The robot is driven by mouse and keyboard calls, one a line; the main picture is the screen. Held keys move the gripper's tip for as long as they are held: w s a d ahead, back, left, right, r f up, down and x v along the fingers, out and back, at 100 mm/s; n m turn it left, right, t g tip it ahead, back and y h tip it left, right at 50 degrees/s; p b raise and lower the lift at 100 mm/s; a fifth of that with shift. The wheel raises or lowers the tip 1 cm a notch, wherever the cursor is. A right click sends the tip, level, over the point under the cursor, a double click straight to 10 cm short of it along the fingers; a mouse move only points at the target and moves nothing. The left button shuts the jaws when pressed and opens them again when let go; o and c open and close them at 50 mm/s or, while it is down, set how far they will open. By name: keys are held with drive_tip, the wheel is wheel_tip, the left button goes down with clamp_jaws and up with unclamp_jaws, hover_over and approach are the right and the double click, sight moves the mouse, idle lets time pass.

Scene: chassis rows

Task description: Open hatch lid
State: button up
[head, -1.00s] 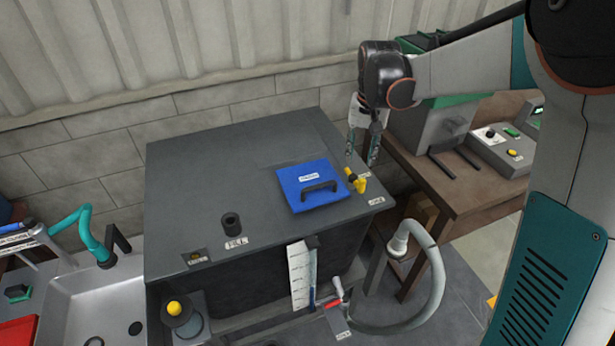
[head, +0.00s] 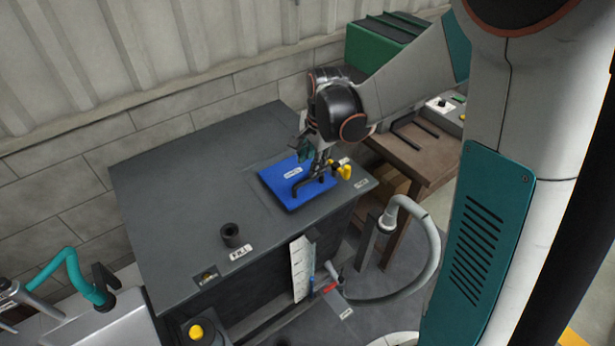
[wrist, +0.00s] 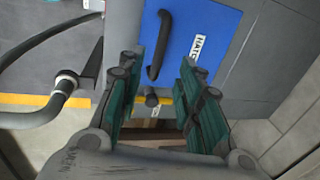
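The blue hatch lid (head: 284,184) lies flat and shut in the top of the dark grey tank. Its black bar handle (head: 296,184) is on the lid's front part. In the wrist view the lid (wrist: 205,45) is ahead of my gripper, with the handle (wrist: 160,45) and a white HATCH label. My gripper (head: 316,160) is over the lid's right side, close to the handle. Whether a fingertip touches the lid or handle I cannot tell.
A yellow valve (head: 345,171) stands on the tank just right of the lid. A black fill pipe (head: 231,235) rises front left. The tank top's left part is clear.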

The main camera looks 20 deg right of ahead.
sight(308, 179)
drive_tip(key=f, duration=0.2)
drive_tip(key=w+f, duration=0.1)
drive_tip(key=f, duration=0.2)
drive_tip(key=f+b, duration=0.1)
drive_tip(key=f, duration=0.1)
drive_tip(key=shift+w+a+f, duration=0.15)
clamp_jaws()
